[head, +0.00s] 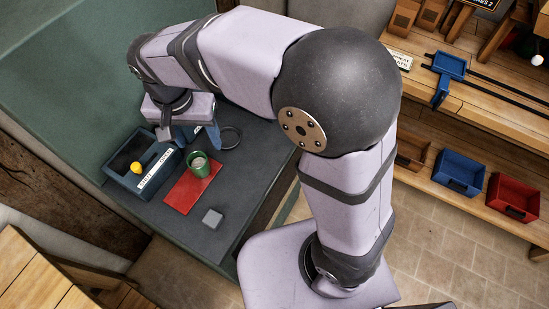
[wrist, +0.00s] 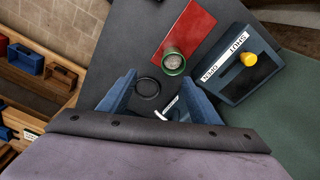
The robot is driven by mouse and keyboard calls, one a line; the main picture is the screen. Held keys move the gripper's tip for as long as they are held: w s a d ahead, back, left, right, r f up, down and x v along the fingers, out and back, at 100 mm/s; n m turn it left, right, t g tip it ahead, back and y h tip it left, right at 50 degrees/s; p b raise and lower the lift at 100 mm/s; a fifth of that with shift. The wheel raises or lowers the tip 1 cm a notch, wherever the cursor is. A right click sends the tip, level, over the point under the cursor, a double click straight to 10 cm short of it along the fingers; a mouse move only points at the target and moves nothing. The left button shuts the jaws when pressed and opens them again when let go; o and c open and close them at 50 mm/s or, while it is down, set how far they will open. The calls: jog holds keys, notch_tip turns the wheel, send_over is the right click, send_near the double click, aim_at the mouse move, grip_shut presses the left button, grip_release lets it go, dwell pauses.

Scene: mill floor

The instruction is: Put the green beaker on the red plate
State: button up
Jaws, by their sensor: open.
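The green beaker (head: 200,165) stands upright at the upper end of the flat red plate (head: 187,194) in the head view, with pale contents inside. In the wrist view the beaker (wrist: 173,63) appears at the near end of the plate (wrist: 186,27), seemingly on it, though its base contact is partly hidden. My gripper (head: 197,138) is open, with nothing held. Its blue fingers (wrist: 159,80) are apart from the beaker, which lies beyond their tips in the wrist view.
A dark box (head: 148,187) with a yellow knob (head: 137,168) and OPEN/SHUT labels sits left of the plate. A black ring (head: 229,138) lies right of my gripper. Blue and red bins stand on the right shelf.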

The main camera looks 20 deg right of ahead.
jog(key=s+d+f+n, duration=0.1)
jog(key=s+d+f, duration=0.1)
jog(key=d, duration=0.4)
jog(key=s+d+f+n, duration=0.1)
jog(key=s+d+f, duration=0.2)
jog(key=s+d, duration=0.2)
jog(key=s+d+f+n+g, duration=0.1)
jog(key=s+d+f+n, duration=0.1)
jog(key=d, duration=0.7)
jog(key=shift+s+f+y, duration=0.3)
jog(key=shift+s+f, duration=0.25)
jog(key=shift+s, duration=0.1)
jog(key=shift+d, duration=0.1)
